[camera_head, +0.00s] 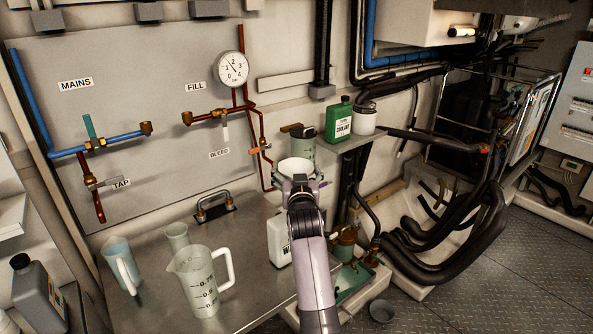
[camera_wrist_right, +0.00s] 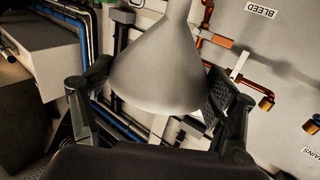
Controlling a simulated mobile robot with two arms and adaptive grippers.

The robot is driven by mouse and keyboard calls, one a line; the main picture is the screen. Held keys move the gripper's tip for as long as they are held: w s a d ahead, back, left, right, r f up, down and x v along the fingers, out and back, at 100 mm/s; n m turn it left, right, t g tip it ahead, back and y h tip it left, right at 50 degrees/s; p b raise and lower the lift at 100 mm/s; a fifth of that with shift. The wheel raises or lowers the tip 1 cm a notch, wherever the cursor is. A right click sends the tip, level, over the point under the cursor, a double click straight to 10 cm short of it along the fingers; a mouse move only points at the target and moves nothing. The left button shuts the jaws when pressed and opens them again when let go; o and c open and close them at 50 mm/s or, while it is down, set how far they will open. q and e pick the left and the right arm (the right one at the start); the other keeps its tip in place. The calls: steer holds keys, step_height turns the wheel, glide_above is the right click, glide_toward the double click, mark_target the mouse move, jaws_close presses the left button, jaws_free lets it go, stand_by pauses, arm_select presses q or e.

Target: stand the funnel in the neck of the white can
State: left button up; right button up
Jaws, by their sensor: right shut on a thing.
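My right gripper (camera_head: 302,184) is shut on a pale grey funnel (camera_head: 296,168), gripping it near its wide end. In the right wrist view the funnel (camera_wrist_right: 158,70) sits between the two fingers, its cone narrowing to a spout at the top of that upside-down picture. In the head view its round mouth faces up. The white can (camera_head: 278,246) stands on the metal bench below the gripper, partly covered by my right arm. Its neck is hidden, and I cannot tell whether the spout touches it. My left gripper is not in view.
A clear measuring jug (camera_head: 203,290), a bluish jug (camera_head: 122,262) and a small beaker (camera_head: 177,238) stand on the bench left of the can. A green coolant bottle (camera_head: 339,122) and a white jar (camera_head: 363,120) stand on a shelf behind. Copper pipes and a gauge (camera_head: 232,69) line the wall.

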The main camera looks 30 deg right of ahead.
steer(key=shift+f+b, duration=1.35)
steer(key=shift+f, duration=0.8)
steer(key=o, duration=0.9)
steer(key=shift+o, duration=0.2)
steer(key=shift+r, duration=0.1)
step_height(320, 180, up, 10)
steer(key=shift+f, duration=0.1)
